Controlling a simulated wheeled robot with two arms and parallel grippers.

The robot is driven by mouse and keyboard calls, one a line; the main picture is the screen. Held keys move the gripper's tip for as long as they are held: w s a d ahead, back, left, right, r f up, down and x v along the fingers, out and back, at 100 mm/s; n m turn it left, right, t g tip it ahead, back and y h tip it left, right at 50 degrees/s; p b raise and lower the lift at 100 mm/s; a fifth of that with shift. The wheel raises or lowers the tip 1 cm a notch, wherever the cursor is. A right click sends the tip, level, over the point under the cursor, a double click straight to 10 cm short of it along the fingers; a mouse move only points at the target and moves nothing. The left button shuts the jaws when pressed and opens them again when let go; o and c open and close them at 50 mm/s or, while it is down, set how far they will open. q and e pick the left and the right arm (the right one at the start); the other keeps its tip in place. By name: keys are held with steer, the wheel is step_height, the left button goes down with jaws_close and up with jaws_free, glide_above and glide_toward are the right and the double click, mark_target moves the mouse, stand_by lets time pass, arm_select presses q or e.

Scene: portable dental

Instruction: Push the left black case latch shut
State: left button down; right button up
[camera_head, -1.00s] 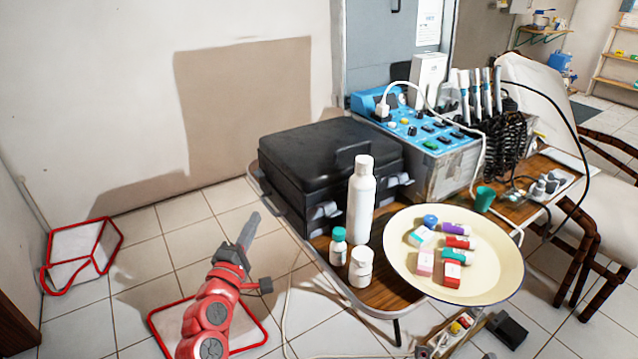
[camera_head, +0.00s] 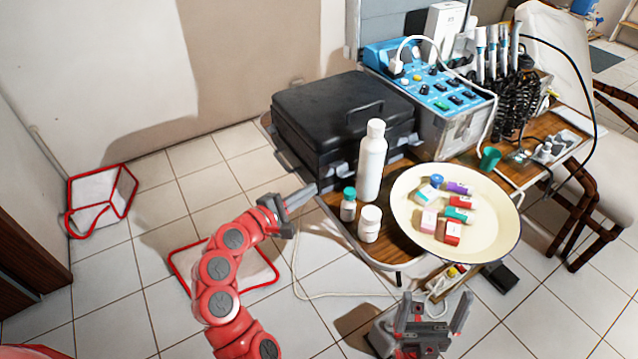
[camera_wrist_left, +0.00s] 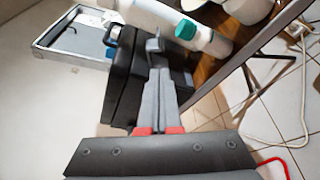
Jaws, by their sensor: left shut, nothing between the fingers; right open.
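The black case (camera_head: 318,108) stands closed on the wooden table, its handle on top. Its left latch (camera_head: 337,172) is a small grey piece on the front face; I cannot tell how far it sticks out. The right latch (camera_head: 412,143) is further right on that face. My left gripper (camera_head: 314,188) is shut and empty, its tips just left of the left latch in the head view. In the left wrist view the fingers (camera_wrist_left: 156,48) reach along the case (camera_wrist_left: 122,85); contact is unclear. My right gripper (camera_head: 435,312) is open and empty, low in front of the table.
A tall white bottle (camera_head: 371,165), a green-capped bottle (camera_head: 348,206) and a white jar (camera_head: 370,224) stand close in front of the case. A cream tray (camera_head: 480,235) with small boxes lies to the right. A blue control unit (camera_head: 430,85) is behind.

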mark_target(339, 164)
arm_select(q)
steer(key=x, duration=0.9)
steer(key=r+n+g+p, duration=0.1)
steer(key=n+p, duration=0.1)
steer(key=p, duration=0.3)
steer(key=r+n+g+p, duration=0.1)
steer(key=n+p, duration=0.1)
steer(key=p, duration=0.4)
steer(key=r+n+g+h+p, duration=0.1)
steer(key=n+p, duration=0.1)
steer(key=p, duration=0.3)
steer(key=shift+w+a+r, duration=0.1)
steer(key=shift+w+a, duration=0.15)
steer(key=shift+f+n+g, duration=0.3)
steer(key=shift+n, duration=0.1)
steer(key=shift+w, duration=0.1)
steer(key=shift+r+p, duration=0.15)
steer(key=shift+p, duration=0.2)
